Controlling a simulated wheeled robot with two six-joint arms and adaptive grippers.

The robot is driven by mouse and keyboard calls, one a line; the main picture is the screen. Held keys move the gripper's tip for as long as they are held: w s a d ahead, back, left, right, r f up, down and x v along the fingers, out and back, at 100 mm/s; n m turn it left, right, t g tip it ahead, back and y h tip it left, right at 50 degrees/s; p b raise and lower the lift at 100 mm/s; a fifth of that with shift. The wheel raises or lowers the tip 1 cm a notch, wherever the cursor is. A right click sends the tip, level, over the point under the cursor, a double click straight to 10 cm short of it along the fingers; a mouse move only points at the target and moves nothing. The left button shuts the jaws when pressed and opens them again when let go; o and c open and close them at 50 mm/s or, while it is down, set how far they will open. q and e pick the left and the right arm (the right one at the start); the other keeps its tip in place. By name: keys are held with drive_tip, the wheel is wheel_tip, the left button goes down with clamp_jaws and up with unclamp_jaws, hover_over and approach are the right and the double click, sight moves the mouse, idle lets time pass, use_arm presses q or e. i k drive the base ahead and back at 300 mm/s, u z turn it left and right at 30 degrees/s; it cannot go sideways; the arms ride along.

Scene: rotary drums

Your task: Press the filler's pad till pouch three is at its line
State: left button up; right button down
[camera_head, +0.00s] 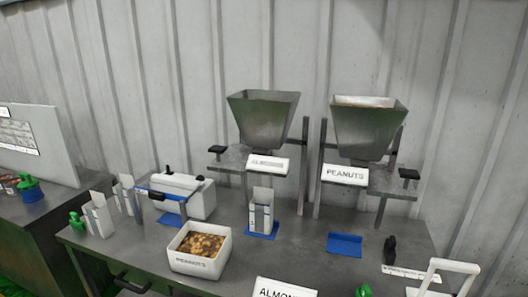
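Two hopper fillers stand at the back of the bench. The left filler (263,118) is labelled ALMONDS, with a black pad (216,149) on its left side. The right filler (366,128) is labelled PEANUTS, with a black pad (409,174) on its right side. An upright white pouch (262,213) stands on a blue mat under the almonds filler. Two more white pouches stand at the left, one in front (98,216) and one behind (124,195). I cannot read pouch numbers, fill levels or lines. Neither gripper is in view.
An empty blue mat (345,244) lies under the peanuts filler. A white PEANUTS bin (200,263) holds brown pieces at the front. A white machine (185,193) stands behind it. A white frame handle (453,266) rises at the front right. A black item (389,250) stands nearby.

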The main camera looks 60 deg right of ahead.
sight(219, 150)
drive_tip(key=z, duration=0.35)
drive_tip(key=k, duration=0.4)
drive_tip(key=z, duration=0.35)
